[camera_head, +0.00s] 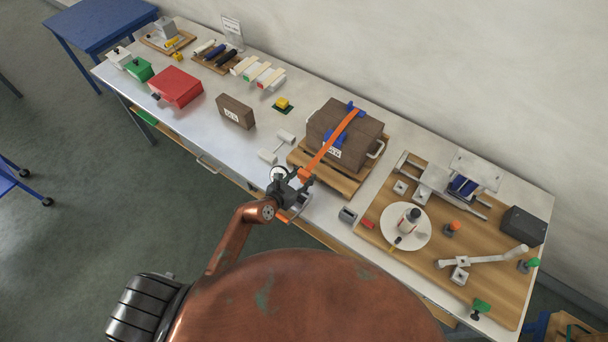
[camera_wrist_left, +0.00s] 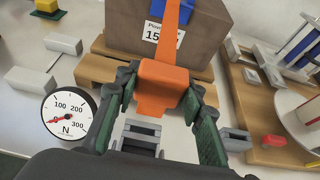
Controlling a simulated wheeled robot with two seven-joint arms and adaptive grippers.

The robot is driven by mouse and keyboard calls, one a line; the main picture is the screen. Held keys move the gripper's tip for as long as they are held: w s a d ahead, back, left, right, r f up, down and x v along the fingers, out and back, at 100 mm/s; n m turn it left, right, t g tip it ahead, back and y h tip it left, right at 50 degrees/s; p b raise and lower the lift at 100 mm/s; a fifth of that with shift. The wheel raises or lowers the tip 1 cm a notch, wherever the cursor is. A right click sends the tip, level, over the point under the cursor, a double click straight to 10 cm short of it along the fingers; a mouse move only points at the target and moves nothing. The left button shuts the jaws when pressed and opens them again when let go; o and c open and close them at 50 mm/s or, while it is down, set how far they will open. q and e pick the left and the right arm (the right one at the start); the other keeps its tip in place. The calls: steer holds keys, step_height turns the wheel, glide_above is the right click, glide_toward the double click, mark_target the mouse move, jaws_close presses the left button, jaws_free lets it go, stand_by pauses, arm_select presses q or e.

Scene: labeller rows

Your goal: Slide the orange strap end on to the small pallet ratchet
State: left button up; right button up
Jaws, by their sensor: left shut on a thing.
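The orange strap end (camera_head: 304,175) is a thick block at the end of an orange strap (camera_head: 330,146). My left gripper (camera_head: 293,187) is shut on it, and the wrist view shows the strap end (camera_wrist_left: 162,86) between the two green-padded fingers. The strap runs up over a brown carton (camera_head: 362,129) on a small wooden pallet (camera_head: 318,180). A grey slotted block (camera_wrist_left: 142,134), which looks like the ratchet, sits in front of the pallet, just below the strap end in the wrist view. They look apart there. My right gripper is not in view.
A round force dial (camera_wrist_left: 68,118) shows its red needle near the low end. Grey bar pieces (camera_head: 268,156) lie left of the pallet.

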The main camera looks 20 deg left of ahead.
arm_select(q)
steer(key=shift+f+b, duration=1.6)
steer(key=shift+f, duration=0.75)
steer(key=shift+p, duration=0.7)
steer(key=shift+f+b, duration=2.05)
steer(key=shift+f, duration=0.55)
steer(key=o, duration=1.3)
steer(key=v, duration=1.2)
